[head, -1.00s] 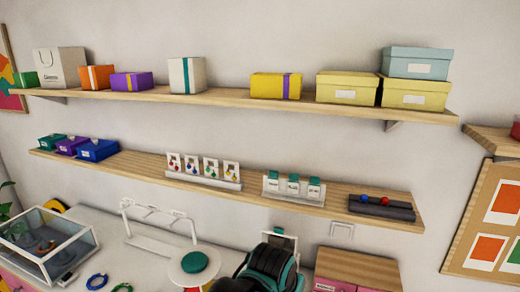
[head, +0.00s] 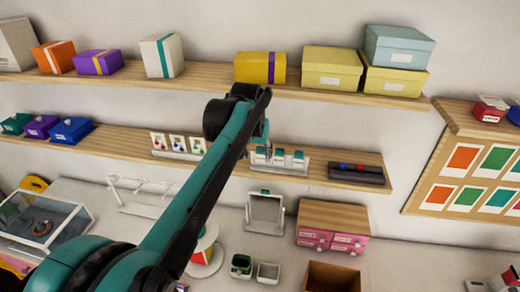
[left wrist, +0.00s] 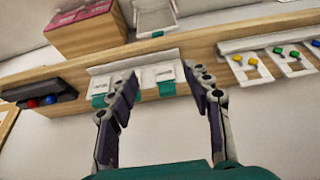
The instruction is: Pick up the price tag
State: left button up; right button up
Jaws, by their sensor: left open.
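Several small white price tags with teal tops stand in a pale holder (head: 285,167) on the lower shelf. One price tag (head: 298,160) shows clearly at the right end in the head view. My left gripper (head: 266,142) is just at this holder, partly hidden by its own arm. In the left wrist view the picture is upside down; my left gripper (left wrist: 160,80) is open, its fingers in front of the tag holder (left wrist: 140,62). One price tag (left wrist: 166,78) shows between the fingers, and another (left wrist: 102,86) shows left of the left finger. Nothing is held. My right gripper is out of view.
A second holder with pendant cards (head: 178,147) stands to the left on the same shelf (head: 120,142). A dark bar with red and blue beads (head: 357,172) lies to the right. The upper shelf (head: 215,83) carries boxes above the arm. A mirror (head: 265,210) stands below.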

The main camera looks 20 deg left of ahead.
aim_at(260, 148)
pick_arm(q)
jog(key=w, duration=0.1)
jog(key=w+a+p, duration=0.1)
jog(key=w, duration=0.3)
jog(key=shift+w+a+r, duration=0.15)
jog(key=shift+w+a, duration=0.1)
jog(key=x, duration=0.2)
jog(key=shift+w+a+f, duration=0.1)
jog(key=shift+w+f, duration=0.2)
jog(key=shift+w, duration=0.1)
jog(key=shift+w+f, duration=0.1)
jog(key=shift+f, duration=0.25)
jog(key=shift+s, duration=0.2)
jog(key=shift+c, duration=0.3)
jog(key=c, duration=0.8)
